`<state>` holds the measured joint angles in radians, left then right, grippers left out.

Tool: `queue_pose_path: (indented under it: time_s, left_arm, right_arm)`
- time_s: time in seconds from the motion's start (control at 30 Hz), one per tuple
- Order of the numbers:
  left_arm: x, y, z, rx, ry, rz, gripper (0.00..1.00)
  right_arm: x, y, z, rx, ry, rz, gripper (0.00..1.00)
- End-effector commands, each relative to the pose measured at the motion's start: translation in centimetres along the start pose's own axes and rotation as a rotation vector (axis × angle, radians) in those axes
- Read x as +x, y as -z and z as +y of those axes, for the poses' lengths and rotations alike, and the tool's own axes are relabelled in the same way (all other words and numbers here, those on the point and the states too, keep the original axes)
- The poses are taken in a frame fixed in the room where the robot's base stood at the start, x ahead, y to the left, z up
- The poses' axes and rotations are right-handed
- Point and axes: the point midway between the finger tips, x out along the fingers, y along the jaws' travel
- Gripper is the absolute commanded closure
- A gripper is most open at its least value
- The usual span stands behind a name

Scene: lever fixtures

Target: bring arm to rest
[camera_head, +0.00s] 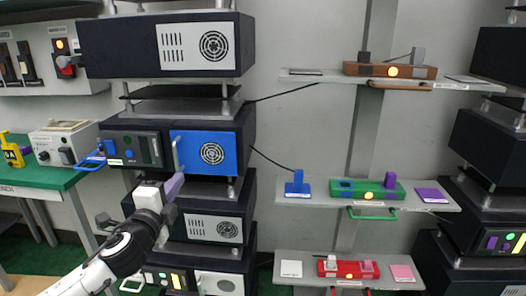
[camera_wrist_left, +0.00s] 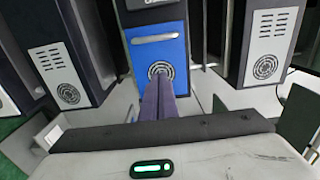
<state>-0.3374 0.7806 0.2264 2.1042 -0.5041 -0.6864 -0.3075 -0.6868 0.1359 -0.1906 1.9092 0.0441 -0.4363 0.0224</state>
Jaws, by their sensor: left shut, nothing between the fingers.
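My left gripper (camera_head: 175,186) is in front of the rack of dark units, near the lower left corner of the blue front panel (camera_head: 230,138). Its purple-grey fingers are shut together with nothing between them. In the left wrist view the closed fingers (camera_wrist_left: 158,100) point toward the blue panel (camera_wrist_left: 174,50), which has a pale handle bar and a round vent. I cannot tell whether the fingertips touch the panel. My left arm comes in from the lower left of the head view. My right gripper does not show.
Black units with vents (camera_head: 165,46) stand above and below the blue one. Right of them, wall shelves (camera_head: 325,199) hold a green lever fixture (camera_head: 352,195), with a brown one (camera_head: 360,70) above and a red one (camera_head: 335,270) below. A green bench (camera_head: 50,179) is at left.

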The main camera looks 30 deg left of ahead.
Motion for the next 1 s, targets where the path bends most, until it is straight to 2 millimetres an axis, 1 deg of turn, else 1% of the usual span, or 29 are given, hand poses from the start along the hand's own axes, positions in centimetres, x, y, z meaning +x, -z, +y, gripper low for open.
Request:
queue_pose_path:
  time_s: [0.1,0.17,0.23,0.27,0.37,0.4,0.47,0.5,0.57,0.6,0.67,0.7,0.77,0.8,0.83,0.9,1.0]
  left_arm:
    - [0.0,0.0,0.1,-0.001,-0.002,0.0,1.0]
    - [-0.1,0.1,0.7,-0.011,-0.014,0.002,1.0]
    - [-0.5,0.4,2.5,-0.04,-0.051,0.009,1.0]
    - [-0.8,0.7,3.7,-0.06,-0.075,0.013,1.0]
    - [-2.6,1.9,9.2,-0.163,-0.192,0.029,1.0]
    - [-3.7,2.7,11.8,-0.217,-0.248,0.035,1.0]
    - [-5.7,4.0,15.8,-0.305,-0.34,0.041,1.0]
    - [-7.2,5.0,18.4,-0.368,-0.4,0.043,1.0]
    - [-9.7,6.6,22.0,-0.462,-0.489,0.042,1.0]
    - [-11.6,7.7,24.2,-0.526,-0.548,0.039,1.0]
    - [-14.5,9.5,27.3,-0.627,-0.636,0.029,1.0]
    - [-16.6,10.8,29.2,-0.695,-0.693,0.02,1.0]
    - [-19.8,12.9,31.6,-0.798,-0.775,0.003,1.0]
    - [-21.9,14.2,33.0,-0.866,-0.827,-0.012,1.0]
    - [-23.5,15.2,33.9,-0.915,-0.865,-0.023,1.0]
    - [-26.7,17.4,35.5,-1.019,-0.938,-0.049,1.0]
    - [-30.3,19.9,36.8,-1.138,-1.017,-0.086,1.0]
  right_arm:
    - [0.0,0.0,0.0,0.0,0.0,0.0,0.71]
    - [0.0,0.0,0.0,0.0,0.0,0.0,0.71]
    - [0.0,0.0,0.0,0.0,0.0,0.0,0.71]
    - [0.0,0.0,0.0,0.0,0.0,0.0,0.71]
    - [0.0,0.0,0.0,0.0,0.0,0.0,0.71]
    - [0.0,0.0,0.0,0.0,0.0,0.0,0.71]
    - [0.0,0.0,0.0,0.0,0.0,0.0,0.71]
    - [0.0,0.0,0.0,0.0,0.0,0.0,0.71]
    - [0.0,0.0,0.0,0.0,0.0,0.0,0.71]
    - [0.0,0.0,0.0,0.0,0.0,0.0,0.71]
    - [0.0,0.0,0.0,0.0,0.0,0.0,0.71]
    - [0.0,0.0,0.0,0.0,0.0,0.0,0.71]
    - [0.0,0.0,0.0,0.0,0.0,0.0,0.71]
    - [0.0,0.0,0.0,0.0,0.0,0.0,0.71]
    - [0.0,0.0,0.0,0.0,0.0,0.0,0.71]
    - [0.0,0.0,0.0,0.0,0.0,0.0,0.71]
    - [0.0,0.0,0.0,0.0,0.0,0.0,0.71]
